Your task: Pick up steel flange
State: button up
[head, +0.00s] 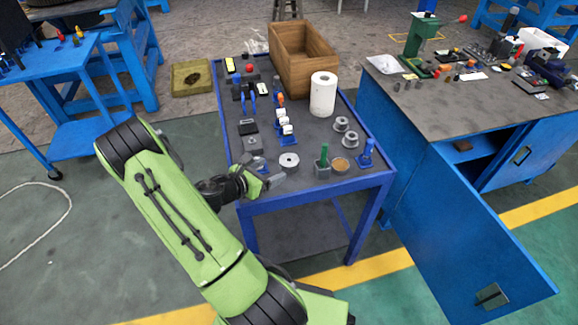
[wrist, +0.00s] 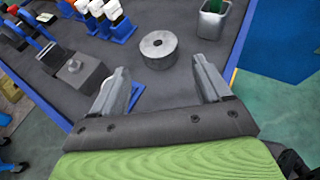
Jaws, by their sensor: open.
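A thick round grey metal piece with a small centre hole (head: 289,162), possibly the steel flange, lies flat near the front of the blue-framed table. In the wrist view the round piece (wrist: 160,50) sits just beyond my fingertips, centred between them and not touching. Two stepped grey rings, also flange-like, stand farther back at the right: the rear ring (head: 341,124) and the front ring (head: 350,140). I cannot tell for certain which is meant. My gripper (head: 271,174) is open and empty at the table's front edge; its spread fingers also show in the wrist view (wrist: 160,72).
A grey cup with a green item (head: 322,165), a brown round dish (head: 340,165) and a blue holder (head: 366,155) stand right of the round piece. A grey block (head: 253,146) is to its left. A paper roll (head: 322,95) and wooden crate (head: 303,60) stand behind.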

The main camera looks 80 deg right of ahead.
aim_at(287, 161)
jog(key=b+x, duration=0.2)
jog(key=x, duration=0.7)
jog(key=shift+w+d+f, duration=0.1)
jog(key=shift+d, duration=0.05)
jog(key=c, duration=1.3)
